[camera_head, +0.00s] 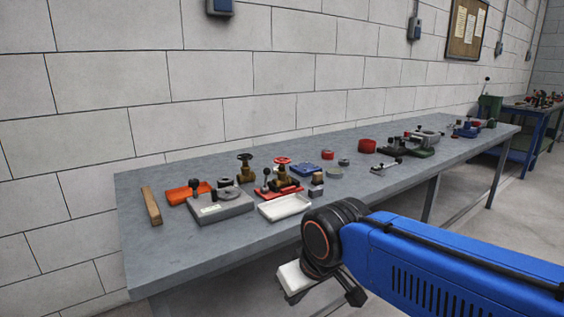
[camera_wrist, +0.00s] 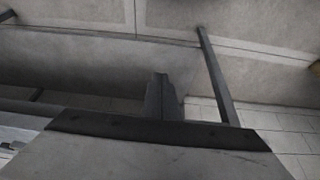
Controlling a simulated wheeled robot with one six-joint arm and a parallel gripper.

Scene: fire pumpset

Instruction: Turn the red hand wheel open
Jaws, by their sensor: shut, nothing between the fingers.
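The red hand wheel (camera_head: 282,161) sits on a brass valve (camera_head: 285,179) on the grey workbench (camera_head: 250,247), just left of the bench's middle. The valve stands at a red base (camera_head: 290,193). A second brass valve with a dark hand wheel (camera_head: 245,158) stands to its left. My gripper (camera_wrist: 161,84) is shut and empty in the wrist view, with floor and a bench leg beyond it. In the head view my arm's end hangs low at the bench's front side, well apart from the wheel. The wheel is not seen in the wrist view.
A white tray (camera_head: 285,207) and a grey block (camera_head: 220,207) lie in front of the valves. An orange tray (camera_head: 187,193) and a wooden bar (camera_head: 151,206) lie left. Red rings and small metal parts lie right. A block wall runs behind the bench.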

